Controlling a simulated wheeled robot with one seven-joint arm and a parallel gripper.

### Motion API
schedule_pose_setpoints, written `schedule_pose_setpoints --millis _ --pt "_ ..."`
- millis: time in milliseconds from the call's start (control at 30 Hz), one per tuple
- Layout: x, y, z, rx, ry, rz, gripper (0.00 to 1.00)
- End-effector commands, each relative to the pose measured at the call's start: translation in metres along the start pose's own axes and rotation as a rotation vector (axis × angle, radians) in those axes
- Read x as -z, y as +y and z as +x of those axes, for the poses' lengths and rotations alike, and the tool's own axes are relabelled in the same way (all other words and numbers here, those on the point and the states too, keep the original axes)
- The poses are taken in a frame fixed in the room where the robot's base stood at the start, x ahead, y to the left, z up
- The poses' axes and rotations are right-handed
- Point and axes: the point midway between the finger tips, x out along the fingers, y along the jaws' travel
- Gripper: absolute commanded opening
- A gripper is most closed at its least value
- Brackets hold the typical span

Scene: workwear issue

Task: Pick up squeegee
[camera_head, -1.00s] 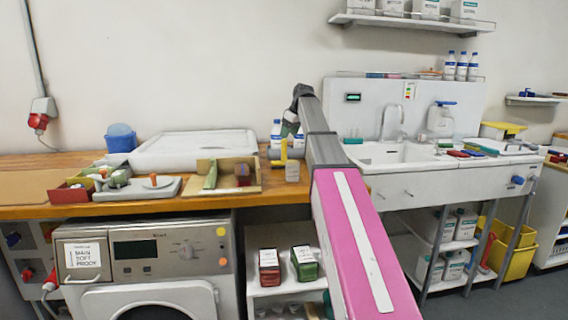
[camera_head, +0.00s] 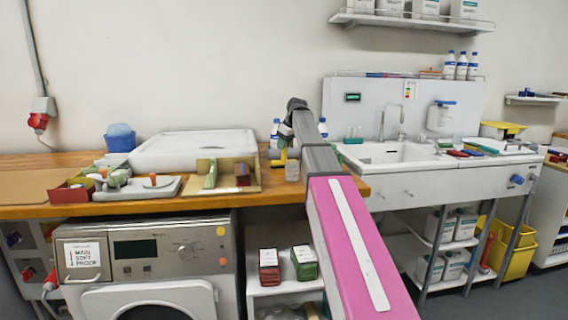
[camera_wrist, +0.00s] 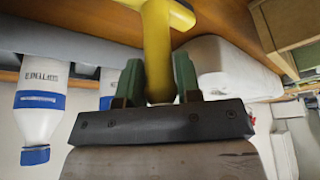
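The yellow squeegee (camera_wrist: 157,40) fills the upper middle of the wrist view, which looks upside down. Its handle runs between the two green fingers of my gripper (camera_wrist: 159,74), with its rounded end close to the palm and its wider head at the top edge. In the head view, only a small yellow part of the squeegee (camera_head: 283,156) shows on the wooden counter, beside my arm. My gripper is mostly hidden there behind my arm. Whether the squeegee touches the counter is unclear.
White bottles with blue labels (camera_wrist: 40,100) stand close beside the gripper. A pale jar (camera_head: 292,171) is near the counter's front edge. A divided wooden box (camera_head: 212,190) and a large white bin (camera_head: 190,150) are left; the sink (camera_head: 390,153) is right.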

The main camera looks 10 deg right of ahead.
Motion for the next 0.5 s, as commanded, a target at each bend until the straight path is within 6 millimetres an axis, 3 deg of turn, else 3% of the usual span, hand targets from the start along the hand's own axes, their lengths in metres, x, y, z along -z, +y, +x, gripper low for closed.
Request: schedule_pose_setpoints --millis 500 --pt "0.005 0.001 -0.011 0.000 0.001 0.000 0.00"
